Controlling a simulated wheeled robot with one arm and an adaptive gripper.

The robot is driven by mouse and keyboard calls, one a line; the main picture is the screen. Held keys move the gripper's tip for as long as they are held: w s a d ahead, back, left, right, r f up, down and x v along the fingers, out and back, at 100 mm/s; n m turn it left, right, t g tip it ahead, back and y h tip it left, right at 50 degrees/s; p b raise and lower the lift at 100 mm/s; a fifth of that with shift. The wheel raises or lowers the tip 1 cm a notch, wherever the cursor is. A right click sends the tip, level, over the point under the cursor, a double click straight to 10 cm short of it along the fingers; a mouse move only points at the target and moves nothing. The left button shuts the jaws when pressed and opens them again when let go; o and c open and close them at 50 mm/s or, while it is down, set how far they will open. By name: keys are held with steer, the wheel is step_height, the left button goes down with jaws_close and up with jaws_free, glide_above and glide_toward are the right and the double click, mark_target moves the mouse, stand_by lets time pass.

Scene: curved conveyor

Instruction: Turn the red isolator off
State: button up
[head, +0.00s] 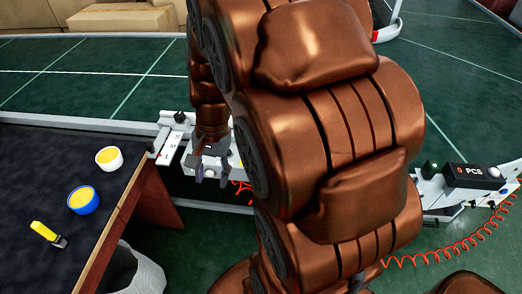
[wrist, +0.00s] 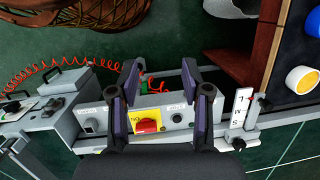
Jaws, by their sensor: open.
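The red isolator (wrist: 146,126) is a red knob on a yellow plate, set in the front of a grey control box (wrist: 163,116) in the wrist view. My gripper (wrist: 158,76) is open, with one dark finger on each side of the isolator in that view and nothing between them. The left finger appears closer to the knob; I see no clear contact. In the head view my gripper (head: 209,172) hangs in front of the box, and the isolator is hidden there.
A dark-topped table (head: 60,175) at left holds a white cup (head: 109,158), a blue cup (head: 84,200) and a yellow-handled tool (head: 48,234). A size sign (wrist: 241,108) stands beside the box. Red coiled hose (head: 445,245) and a counter display (head: 475,171) are at right.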

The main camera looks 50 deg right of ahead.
steer(key=w+d+f+m+t+b, duration=0.15)
steer(key=d+f+m, duration=0.35)
steer(key=d, duration=0.5)
steer(key=w+d+f+m+t, duration=0.1)
steer(key=w+d+f+m, duration=0.2)
steer(key=d+m, duration=0.45)
steer(key=w+d+f+m+t+b, duration=0.15)
steer(key=d+f+m, duration=0.3)
steer(key=d, duration=0.65)
steer(key=shift+w+p+x, duration=0.1)
steer(key=shift+p+x, duration=0.35)
steer(key=shift+x, duration=1.45)
steer(key=shift+w+p+x, duration=0.15)
steer(key=shift+p+x, duration=0.25)
steer(key=shift+x, duration=1.5)
steer(key=shift+r, duration=0.1)
jaws_close()
